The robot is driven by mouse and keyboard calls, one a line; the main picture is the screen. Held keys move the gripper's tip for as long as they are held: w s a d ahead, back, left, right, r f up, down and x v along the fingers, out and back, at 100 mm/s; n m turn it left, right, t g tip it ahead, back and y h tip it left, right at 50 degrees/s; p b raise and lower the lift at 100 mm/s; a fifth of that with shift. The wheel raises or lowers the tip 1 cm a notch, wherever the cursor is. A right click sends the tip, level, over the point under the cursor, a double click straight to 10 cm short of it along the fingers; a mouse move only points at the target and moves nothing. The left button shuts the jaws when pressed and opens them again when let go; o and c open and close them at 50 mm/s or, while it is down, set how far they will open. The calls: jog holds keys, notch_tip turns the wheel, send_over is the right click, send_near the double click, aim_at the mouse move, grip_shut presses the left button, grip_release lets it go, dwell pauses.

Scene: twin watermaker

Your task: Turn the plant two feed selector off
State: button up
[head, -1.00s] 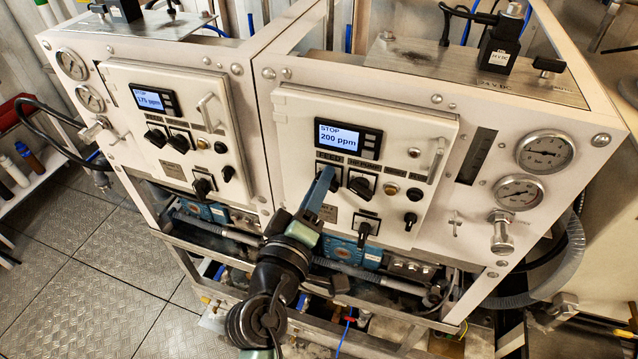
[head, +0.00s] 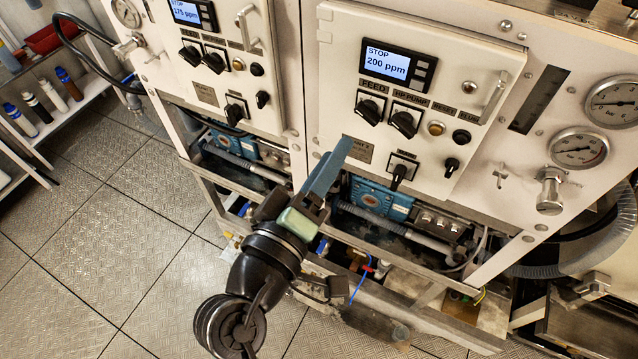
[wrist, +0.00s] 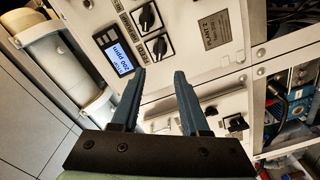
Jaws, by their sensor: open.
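The right-hand panel, its screen (head: 398,62) reading STOP and 200 ppm, carries a black rotary knob labelled FEED (head: 370,110). A similar HP PUMP knob (head: 405,121) sits to its right.
A second, similar panel with a 175 ppm screen (head: 187,12) stands to the left. A bypass-type switch (head: 399,176) and a small black switch (head: 452,165) sit near the FEED knob. Pressure gauges (head: 578,149) are at right. Open floor (head: 110,240) lies at left.

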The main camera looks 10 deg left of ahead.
jog(key=v, duration=0.3)
jog(key=shift+s+a+b, duration=0.1)
jog(key=shift+s+b, duration=0.15)
jog(key=shift+b, duration=0.15)
jog(key=w+d+r+m+t+y, duration=0.1)
jog(key=w+r+m+t, duration=0.15)
jog(key=r, duration=0.65)
jog(key=w+d+r+m+t+y, duration=0.1)
jog(key=w+r+m, duration=0.2)
jog(key=r, duration=0.5)
jog(key=s+d+r+m+t+y, duration=0.1)
jog(key=s+r+t, duration=0.2)
jog(key=r, duration=0.7)
jog(key=s+d+r+m+t+y, duration=0.1)
jog(key=s+r+m+t+y, duration=0.1)
jog(key=r, duration=0.9)
jog(key=s+t, duration=0.1)
jog(key=s, duration=0.1)
jog(key=shift+s+d+r+t+y, duration=0.25)
jog(key=shift+s+d+t+y, duration=0.05)
jog(key=shift+s+d+t, duration=0.1)
